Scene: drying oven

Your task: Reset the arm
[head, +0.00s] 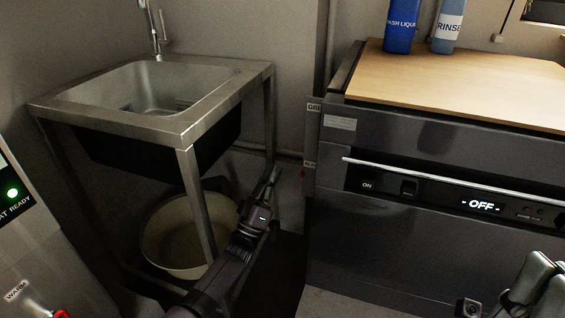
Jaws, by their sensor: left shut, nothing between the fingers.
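My left gripper (270,175) is in the middle of the head view, on an arm that comes up from the bottom edge. Its dark, thin fingers are shut and empty, pointing up and away. It appears in the gap between the steel sink stand (187,180) and the dark oven unit (430,190). I cannot tell whether it touches the stand's leg.
A pale round bin (165,240) stands under the sink. The oven's display (481,205) reads OFF, and a bar handle runs across its front. Two blue bottles, one labelled RINSE (447,25), stand on the wooden top (460,85).

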